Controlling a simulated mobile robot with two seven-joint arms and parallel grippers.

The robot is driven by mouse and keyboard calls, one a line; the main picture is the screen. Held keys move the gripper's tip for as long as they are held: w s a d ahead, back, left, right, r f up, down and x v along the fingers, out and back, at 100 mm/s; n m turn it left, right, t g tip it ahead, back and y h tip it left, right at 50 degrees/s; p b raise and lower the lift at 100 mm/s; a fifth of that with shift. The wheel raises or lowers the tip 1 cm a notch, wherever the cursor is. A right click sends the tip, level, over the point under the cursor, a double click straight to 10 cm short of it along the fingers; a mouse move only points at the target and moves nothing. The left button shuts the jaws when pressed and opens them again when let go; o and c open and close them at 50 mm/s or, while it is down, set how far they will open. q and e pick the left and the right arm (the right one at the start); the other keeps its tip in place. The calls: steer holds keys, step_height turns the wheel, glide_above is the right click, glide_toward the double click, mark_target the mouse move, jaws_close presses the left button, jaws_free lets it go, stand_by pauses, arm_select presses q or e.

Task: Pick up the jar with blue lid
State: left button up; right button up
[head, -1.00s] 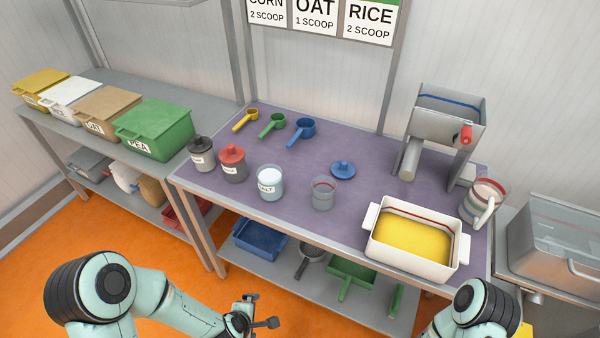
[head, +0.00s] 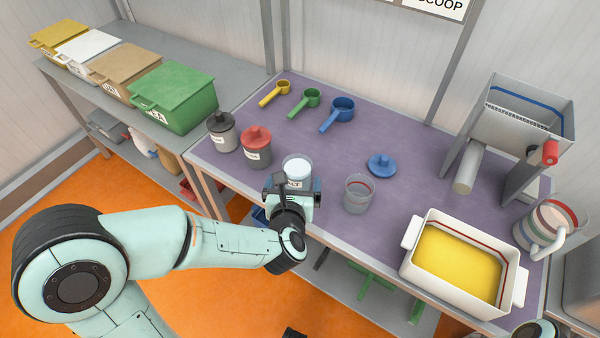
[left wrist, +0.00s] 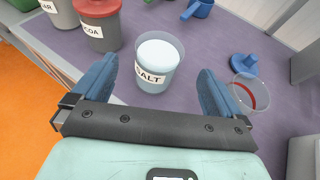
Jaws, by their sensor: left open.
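No jar in view wears a blue lid. A clear jar labelled SALT (head: 297,168), full of white powder, stands open near the table's front edge; it also shows in the left wrist view (left wrist: 157,64). A blue lid (head: 382,165) with a knob lies loose on the table; it also shows in the left wrist view (left wrist: 238,66). My left gripper (head: 292,186) is open at the near side of the salt jar and hides its lower part in the head view. In the left wrist view its blue fingers (left wrist: 156,80) are apart, with the jar ahead between them.
A clear jar (head: 358,196) that looks empty stands right of the salt jar. Jars with a red lid (head: 256,147) and a black lid (head: 221,132) stand left. Scoops (head: 338,116) lie behind. A white tub (head: 410,268) of yellow grain is right.

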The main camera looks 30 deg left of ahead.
mark_target(299, 158)
arm_select(q)
steer(key=x, duration=0.6)
steer(key=p+x, duration=0.1)
steer(key=x, duration=0.2)
steer(key=shift+w+f, duration=0.2)
steer(key=shift+f, duration=0.2)
steer(key=shift+r, duration=0.1)
steer(key=c, duration=1)
steer(key=shift+r, duration=0.1)
